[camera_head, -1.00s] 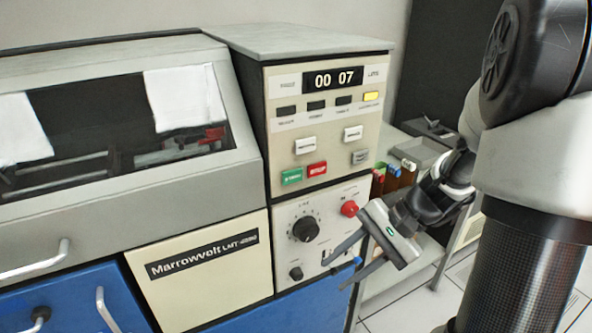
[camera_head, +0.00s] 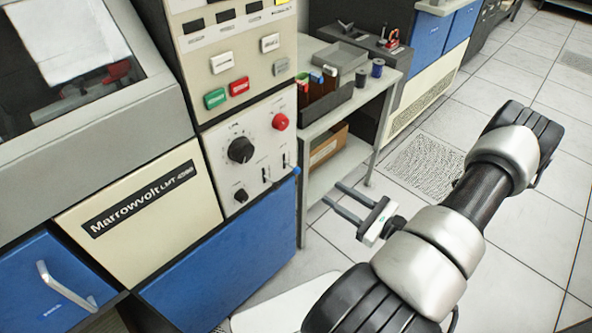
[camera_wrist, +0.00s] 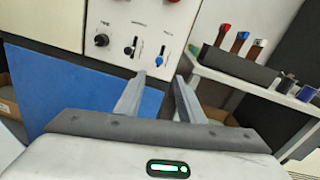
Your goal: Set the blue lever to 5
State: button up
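The blue lever (camera_head: 296,171) sticks out low on the right side of the cream control panel (camera_head: 270,145). It also shows in the wrist view (camera_wrist: 160,60), at the lower part of its slot, just beyond my fingertips. Its scale numbers are too small to read. My gripper (camera_head: 333,194) is clear of the panel, to the right of the lever in the head view. In the wrist view my gripper (camera_wrist: 161,70) has two separated fingers pointing towards the panel, with nothing between them.
A dark lever (camera_wrist: 129,50) stands left of the blue one. A large black dial (camera_head: 240,150), a small knob (camera_head: 240,195) and a red button (camera_head: 280,121) share the panel. A shelf unit (camera_head: 345,110) with tools stands at the right. Open floor lies beside it.

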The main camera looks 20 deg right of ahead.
aim_at(299, 172)
jog(key=b+x, duration=0.1)
jog(key=x, duration=1.4)
jog(key=shift+w, duration=0.1)
jog(key=shift+c, duration=0.5)
grip_shut()
jog(key=shift+f, duration=0.1)
